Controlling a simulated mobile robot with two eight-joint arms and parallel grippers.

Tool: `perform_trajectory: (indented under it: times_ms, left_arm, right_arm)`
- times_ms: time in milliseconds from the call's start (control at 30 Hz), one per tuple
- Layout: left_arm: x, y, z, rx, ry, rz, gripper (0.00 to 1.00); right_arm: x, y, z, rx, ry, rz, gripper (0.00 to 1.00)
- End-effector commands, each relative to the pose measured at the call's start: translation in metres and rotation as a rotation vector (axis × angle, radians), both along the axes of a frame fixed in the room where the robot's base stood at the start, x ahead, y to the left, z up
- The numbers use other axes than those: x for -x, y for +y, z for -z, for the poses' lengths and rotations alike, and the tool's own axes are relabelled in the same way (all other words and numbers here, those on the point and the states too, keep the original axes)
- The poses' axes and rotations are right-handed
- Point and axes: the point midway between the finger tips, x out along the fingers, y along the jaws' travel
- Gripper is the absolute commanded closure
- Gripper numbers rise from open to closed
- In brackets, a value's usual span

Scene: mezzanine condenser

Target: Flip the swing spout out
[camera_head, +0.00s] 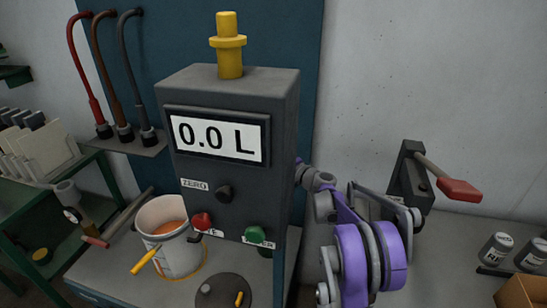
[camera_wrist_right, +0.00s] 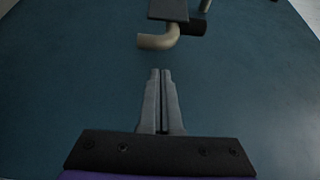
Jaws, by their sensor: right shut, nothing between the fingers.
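The dispenser (camera_head: 232,170) is a dark grey box whose display reads 0.0 L, with a yellow fitting on top and red and green knobs on its front. In the right wrist view a tan, bent pipe (camera_wrist_right: 158,41), which looks like the swing spout, sticks out leftward below a dark block. My right gripper (camera_wrist_right: 161,72) is shut and empty, its fingertips just below the pipe in the picture, with a visible gap. In the head view my purple right arm reaches to the dispenser's right side, and the gripper is hidden behind the box. My left gripper is not in view.
A white bucket (camera_head: 168,236) with orange contents stands left of the dispenser. Three hooked hoses (camera_head: 122,80) stand on a shelf at the left. A grey bracket with a red-handled lever (camera_head: 458,190) is on the right, near bottles (camera_head: 496,248) and a box.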

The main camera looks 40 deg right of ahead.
Motion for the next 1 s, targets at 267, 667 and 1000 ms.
perform_trajectory:
  times_ms: [267,667,1000]
  left_arm:
    - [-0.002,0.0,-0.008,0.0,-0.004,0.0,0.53]
    - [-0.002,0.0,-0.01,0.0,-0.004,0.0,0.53]
    - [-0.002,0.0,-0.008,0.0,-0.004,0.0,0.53]
  right_arm:
    - [-0.048,0.009,-0.001,-0.001,0.0,-0.001,1.0]
    - [-0.065,0.011,0.0,0.0,0.001,0.001,1.0]
    - [-0.055,0.024,0.0,0.0,0.001,-0.001,1.0]
